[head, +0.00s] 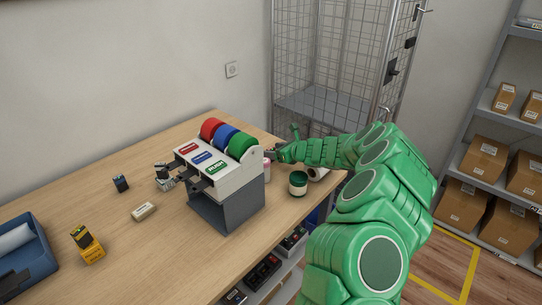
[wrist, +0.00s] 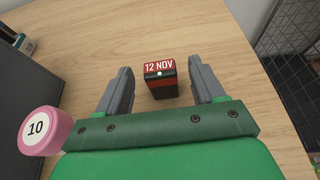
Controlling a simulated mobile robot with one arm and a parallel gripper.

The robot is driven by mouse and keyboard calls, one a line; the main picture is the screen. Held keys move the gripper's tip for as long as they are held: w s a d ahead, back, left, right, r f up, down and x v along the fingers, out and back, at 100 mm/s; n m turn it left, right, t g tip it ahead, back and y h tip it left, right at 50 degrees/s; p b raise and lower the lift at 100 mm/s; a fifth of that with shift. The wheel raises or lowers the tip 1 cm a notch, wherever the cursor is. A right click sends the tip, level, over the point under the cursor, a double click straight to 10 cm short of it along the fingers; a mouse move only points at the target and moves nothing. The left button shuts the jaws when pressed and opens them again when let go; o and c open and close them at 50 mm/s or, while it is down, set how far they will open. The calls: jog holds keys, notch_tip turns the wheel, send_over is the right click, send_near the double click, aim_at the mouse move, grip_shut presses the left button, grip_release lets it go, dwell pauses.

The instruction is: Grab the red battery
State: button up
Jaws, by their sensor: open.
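The red battery (wrist: 161,84), a small block with a red face marked "12 NOV", a dark band with a small white light and a red and black body, is on the wooden counter in the wrist view. My gripper (wrist: 161,72) is open, with one grey finger on each side of it and a visible gap on both sides. Nothing is held. In the head view my gripper (head: 277,153) is at the counter's far right, behind the tape dispenser; I cannot make out the battery there.
The dispenser (head: 228,205) with red, blue and green rolls stands left of my gripper. A pink roll marked "10" (wrist: 38,130) is near my left finger. A green and white jar (head: 298,184) stands near the counter's right edge. A wire cage (head: 335,70) is behind.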

jog(key=shift+x, duration=1.05)
jog(key=shift+c, duration=0.5)
jog(key=c, duration=1)
